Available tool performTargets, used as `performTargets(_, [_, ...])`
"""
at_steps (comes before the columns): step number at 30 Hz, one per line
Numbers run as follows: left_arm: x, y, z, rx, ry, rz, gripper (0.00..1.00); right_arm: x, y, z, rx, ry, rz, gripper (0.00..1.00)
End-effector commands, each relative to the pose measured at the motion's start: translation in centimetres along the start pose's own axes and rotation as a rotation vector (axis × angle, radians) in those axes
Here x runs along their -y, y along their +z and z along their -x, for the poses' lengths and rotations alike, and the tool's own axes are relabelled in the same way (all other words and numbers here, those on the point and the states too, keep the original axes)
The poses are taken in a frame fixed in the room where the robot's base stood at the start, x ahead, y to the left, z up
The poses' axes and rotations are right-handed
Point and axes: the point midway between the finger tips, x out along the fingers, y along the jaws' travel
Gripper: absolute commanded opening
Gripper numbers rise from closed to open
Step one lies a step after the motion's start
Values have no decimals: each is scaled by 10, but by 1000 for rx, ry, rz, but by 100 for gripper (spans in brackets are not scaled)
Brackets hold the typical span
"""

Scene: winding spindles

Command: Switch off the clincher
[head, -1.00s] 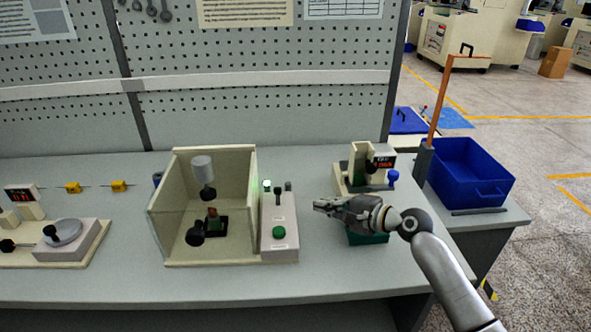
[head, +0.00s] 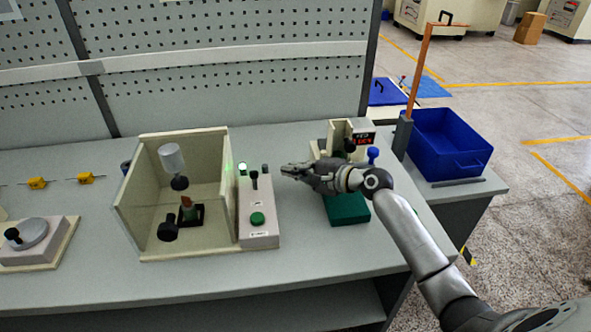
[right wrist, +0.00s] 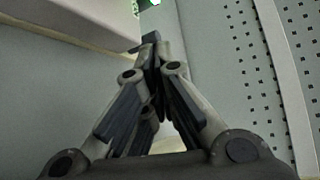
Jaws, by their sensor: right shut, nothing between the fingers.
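The clincher is an open-fronted cream housing (head: 184,138) with a white cylinder (head: 172,158) and black knobs inside. A pale control box (head: 258,236) is joined to its right side. The box carries a lit green lamp (head: 242,168), an upright black lever switch (head: 254,181) and a green button (head: 257,219). My right gripper (head: 285,170) is shut and empty, just right of the lever, apart from it in the head view. Its closed fingers (right wrist: 150,42) show in the right wrist view, with a green glow (right wrist: 153,3) beyond. My left gripper is out of view.
A green block (head: 346,209) and a small device with a red display (head: 363,139) are right of the box, near my right arm. A blue bin (head: 449,140) is at the far right. A grey dial device (head: 32,243) is at left. The front table strip is clear.

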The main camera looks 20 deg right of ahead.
Motion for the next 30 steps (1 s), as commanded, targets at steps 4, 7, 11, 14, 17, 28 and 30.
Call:
performTargets(4, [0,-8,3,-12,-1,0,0,1,0,-31,0,-1,-3,0])
performTargets(7, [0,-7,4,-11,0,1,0,1,0,-49,1,0,-2,0])
performTargets(11, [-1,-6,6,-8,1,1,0,1,2,-68,1,1,-1,0])
performTargets(14, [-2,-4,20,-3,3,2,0,3,19,-59,1,3,1,0])
performTargets(17, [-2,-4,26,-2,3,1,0,2,29,-55,0,2,1,0])
performTargets(28, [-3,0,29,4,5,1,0,-1,38,-53,0,1,1,0])
performTargets(30, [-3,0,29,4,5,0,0,-1,38,-53,0,1,1,0])
